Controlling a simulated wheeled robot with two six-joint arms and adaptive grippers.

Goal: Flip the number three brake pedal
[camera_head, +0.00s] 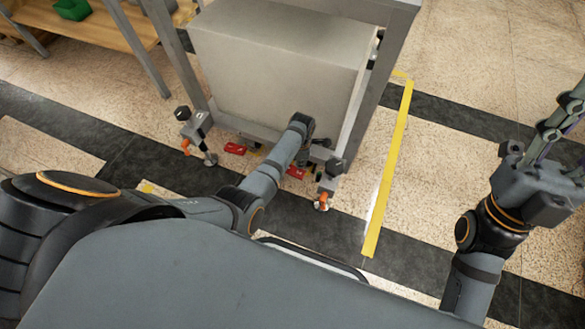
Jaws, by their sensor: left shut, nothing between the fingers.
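A grey box-like gantry cart (280,65) stands on a metal frame with casters. Low on it I see a red pedal (235,149) at the left and another red pedal (296,173) near my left arm. Orange parts show at the left caster (186,146) and the right caster (322,199). I cannot read any numbers, so I cannot tell which pedal is number three. My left gripper (318,160) is shut and empty, low by the frame's near right corner, close to the right red pedal; contact is unclear. My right gripper (568,118) is raised at the right edge, away from the cart, partly cut off.
A yellow floor line (390,165) runs along the cart's right side, with open floor beyond it. A wooden shelf (100,35) with a green bin (72,9) stands at the upper left. The frame's legs flank my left arm.

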